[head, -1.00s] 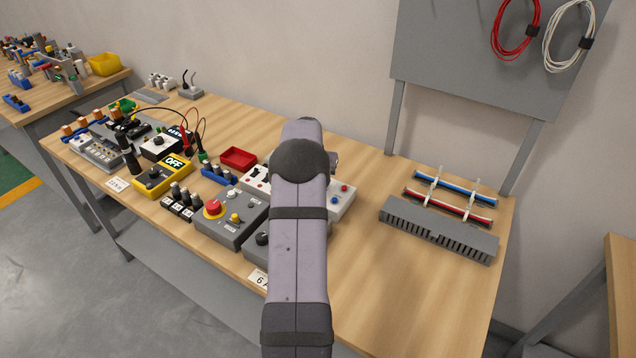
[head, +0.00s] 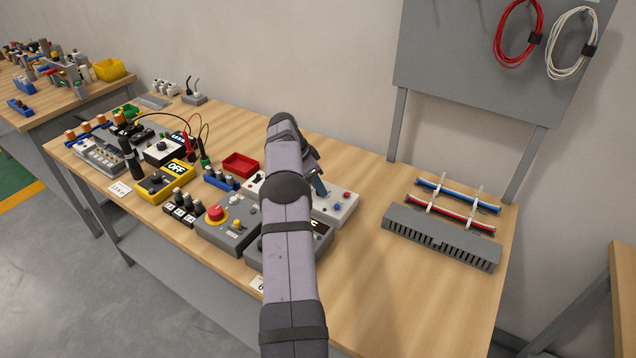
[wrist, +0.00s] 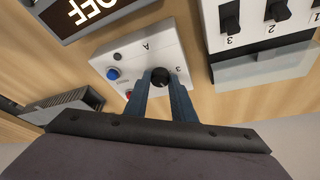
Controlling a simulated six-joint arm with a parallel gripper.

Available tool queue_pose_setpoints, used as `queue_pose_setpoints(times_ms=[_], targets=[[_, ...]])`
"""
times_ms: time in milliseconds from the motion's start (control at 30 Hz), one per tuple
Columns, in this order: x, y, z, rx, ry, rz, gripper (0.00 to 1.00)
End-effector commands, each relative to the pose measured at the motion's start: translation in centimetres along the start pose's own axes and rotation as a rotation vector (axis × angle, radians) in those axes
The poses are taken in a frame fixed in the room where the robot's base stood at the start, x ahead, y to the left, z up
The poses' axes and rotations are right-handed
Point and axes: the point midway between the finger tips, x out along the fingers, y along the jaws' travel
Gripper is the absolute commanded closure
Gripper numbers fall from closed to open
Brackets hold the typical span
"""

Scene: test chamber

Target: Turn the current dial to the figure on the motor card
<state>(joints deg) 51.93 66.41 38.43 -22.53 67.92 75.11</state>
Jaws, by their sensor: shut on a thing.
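The current dial is a black round knob (wrist: 161,76) on a white box (wrist: 122,58) marked with a letter A. The box also has a blue button and a red button; in the head view the same box (head: 345,205) stands mid-bench, partly behind my arm. My gripper (wrist: 161,84) is shut on the knob, one blue finger on each side. The fingers hide part of the scale, so I cannot read the setting. The motor card (head: 257,283) lies at the front edge, partly behind my arm; a 6 shows on it.
A grey box with a black OFF display (wrist: 90,12) stands close by. A white unit with numbered black switches (wrist: 262,25) is on the dial's other side. A grey slotted duct (head: 440,240) lies to the right.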

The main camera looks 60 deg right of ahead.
Motion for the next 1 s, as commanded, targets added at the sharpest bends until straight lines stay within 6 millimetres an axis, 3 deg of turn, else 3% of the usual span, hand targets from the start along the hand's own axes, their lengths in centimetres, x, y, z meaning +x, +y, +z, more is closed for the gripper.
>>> queue_pose_setpoints(times_ms=[767,800,833,867,1000], targets=[[-0.04,-0.11,0.00,0.073,-0.001,0.029,0.99],[-0.04,-0.11,0.00,0.073,-0.001,0.029,0.70],[-0.04,-0.11,0.00,0.073,-0.001,0.029,0.63],[-0.03,-0.11,0.00,0.073,-0.001,0.029,0.59],[-0.02,-0.10,0.00,0.073,-0.001,0.029,0.59]])
